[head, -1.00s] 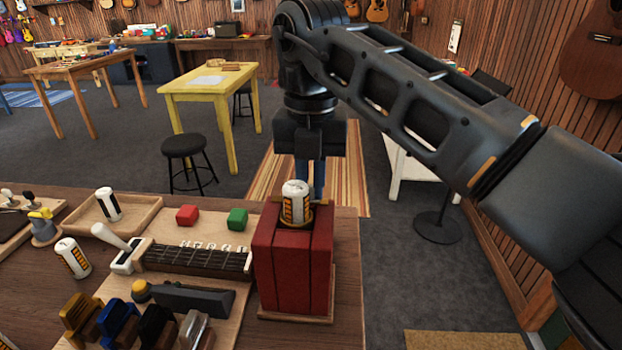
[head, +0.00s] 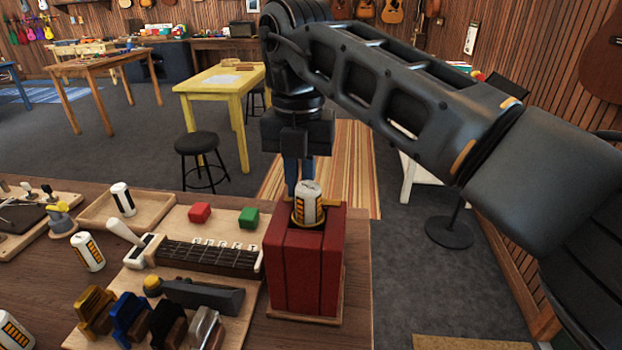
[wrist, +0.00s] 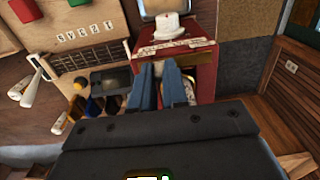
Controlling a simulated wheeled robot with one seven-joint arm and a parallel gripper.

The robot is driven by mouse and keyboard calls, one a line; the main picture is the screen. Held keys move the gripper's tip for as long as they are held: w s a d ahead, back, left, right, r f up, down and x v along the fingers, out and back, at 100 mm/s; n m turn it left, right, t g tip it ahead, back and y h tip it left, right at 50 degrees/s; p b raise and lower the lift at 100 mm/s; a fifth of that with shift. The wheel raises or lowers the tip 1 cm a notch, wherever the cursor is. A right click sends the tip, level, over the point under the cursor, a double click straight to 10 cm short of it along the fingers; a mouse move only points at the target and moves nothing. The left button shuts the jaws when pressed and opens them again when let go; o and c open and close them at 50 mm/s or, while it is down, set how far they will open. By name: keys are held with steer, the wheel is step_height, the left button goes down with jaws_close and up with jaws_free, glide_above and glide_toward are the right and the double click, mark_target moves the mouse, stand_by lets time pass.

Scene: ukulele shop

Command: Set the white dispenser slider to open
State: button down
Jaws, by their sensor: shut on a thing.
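The red dispenser box (head: 304,265) stands upright at the right end of the counter, with a white can (head: 308,204) in its open top. In the wrist view the red box (wrist: 205,65) shows a pale lettered strip (wrist: 175,49) and a white rounded piece (wrist: 172,27) above it. My gripper (head: 299,185) is at the far side of the box, behind the can. In the wrist view its blue fingers (wrist: 157,66) are closed at the box, just below the strip. The gripped part of the slider is hidden by the fingers.
Left of the box lie a fretboard (head: 207,257), a red block (head: 200,212) and a green block (head: 248,217). Several coloured holders and loose cans stand farther left and nearer. A black stool (head: 197,145) and a yellow table (head: 218,85) stand beyond the counter.

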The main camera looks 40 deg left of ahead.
steer(key=shift+s+a, duration=0.15)
steer(key=shift+a, duration=0.05)
steer(key=c, duration=1.1)
jaws_free()
steer(key=shift+c, duration=0.2)
steer(key=shift+r+b, duration=0.9)
steer(key=shift+r, duration=3)
